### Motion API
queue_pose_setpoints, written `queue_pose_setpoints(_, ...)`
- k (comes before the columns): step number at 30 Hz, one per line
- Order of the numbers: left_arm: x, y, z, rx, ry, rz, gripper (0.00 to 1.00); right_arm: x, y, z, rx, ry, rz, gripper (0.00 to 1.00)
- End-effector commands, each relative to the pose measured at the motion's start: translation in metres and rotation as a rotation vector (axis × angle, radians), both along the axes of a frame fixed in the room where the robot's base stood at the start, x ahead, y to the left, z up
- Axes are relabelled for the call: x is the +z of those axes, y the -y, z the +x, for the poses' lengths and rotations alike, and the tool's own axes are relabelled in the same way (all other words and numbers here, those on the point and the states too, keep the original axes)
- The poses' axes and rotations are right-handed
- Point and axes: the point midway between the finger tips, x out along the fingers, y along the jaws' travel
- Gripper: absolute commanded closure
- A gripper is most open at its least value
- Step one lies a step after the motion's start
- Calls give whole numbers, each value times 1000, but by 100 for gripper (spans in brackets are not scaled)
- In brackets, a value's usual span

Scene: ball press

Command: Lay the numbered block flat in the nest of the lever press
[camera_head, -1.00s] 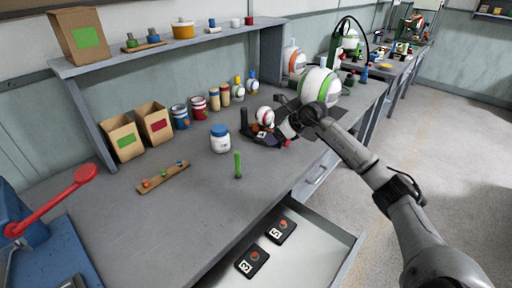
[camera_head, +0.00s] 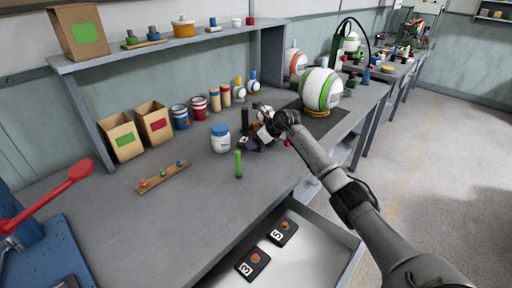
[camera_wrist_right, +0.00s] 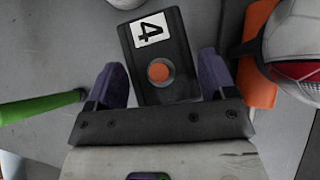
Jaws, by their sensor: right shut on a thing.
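The numbered block, a dark slab with a white "4" label and an orange knob, shows in the right wrist view (camera_wrist_right: 176,48). My right gripper (camera_wrist_right: 160,84) is shut on it, with a purple finger on each side. In the head view the right gripper (camera_head: 258,138) is over the middle of the bench, left of the large ball, and largely hides the block. The lever press (camera_head: 50,250) is at the left edge, with a blue base and a raised red lever (camera_head: 50,200). Its nest is not clearly visible. My left gripper is out of view.
A wooden strip with pegs (camera_head: 163,177) lies nearer the press. Two other numbered blocks (camera_head: 253,263) lie in the open drawer (camera_head: 310,248).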

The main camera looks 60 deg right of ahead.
Motion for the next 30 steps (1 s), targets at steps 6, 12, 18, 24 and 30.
queue_pose_setpoints(6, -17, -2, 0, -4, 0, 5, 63, -31, -1, 0, 1, -1, 2, 48)
queue_pose_setpoints(12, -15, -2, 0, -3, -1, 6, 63, -31, 0, 0, 0, -1, 0, 48)
queue_pose_setpoints(18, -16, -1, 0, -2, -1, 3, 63, -34, 0, 0, 0, -1, 0, 48)
queue_pose_setpoints(24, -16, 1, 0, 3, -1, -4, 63, -34, 0, 0, 0, -1, 1, 7)
queue_pose_setpoints(30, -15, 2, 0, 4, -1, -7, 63, -34, 0, 0, 1, -1, 1, 0)
